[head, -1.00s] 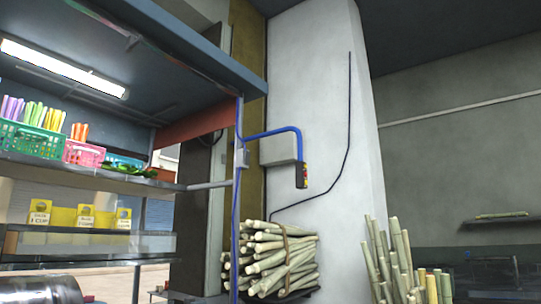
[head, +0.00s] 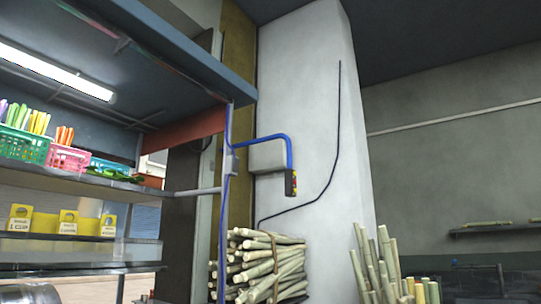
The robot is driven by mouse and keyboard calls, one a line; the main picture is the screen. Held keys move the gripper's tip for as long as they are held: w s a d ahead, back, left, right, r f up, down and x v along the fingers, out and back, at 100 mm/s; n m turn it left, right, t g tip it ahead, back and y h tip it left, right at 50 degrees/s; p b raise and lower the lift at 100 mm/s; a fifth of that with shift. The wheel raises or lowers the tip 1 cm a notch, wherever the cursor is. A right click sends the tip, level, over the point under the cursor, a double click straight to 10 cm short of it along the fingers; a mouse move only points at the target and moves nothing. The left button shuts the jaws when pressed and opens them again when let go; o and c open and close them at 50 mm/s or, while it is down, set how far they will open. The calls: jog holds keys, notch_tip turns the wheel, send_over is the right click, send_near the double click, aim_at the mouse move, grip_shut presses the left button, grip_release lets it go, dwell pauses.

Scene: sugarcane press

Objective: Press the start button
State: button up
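A small dark control box (head: 291,183) with coloured buttons on its right-hand face hangs at the end of a blue bent pipe (head: 268,136) in front of the white pillar. The buttons (head: 295,184) show as small red and yellow spots. They are seen at a steep angle, and I cannot tell which one is the start button. My gripper is not in the head view.
A stall shelf (head: 80,182) with baskets fills the left. A grey box (head: 266,156) sits on the white pillar (head: 305,110).

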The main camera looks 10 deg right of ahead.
grip_shut()
dwell(1.6)
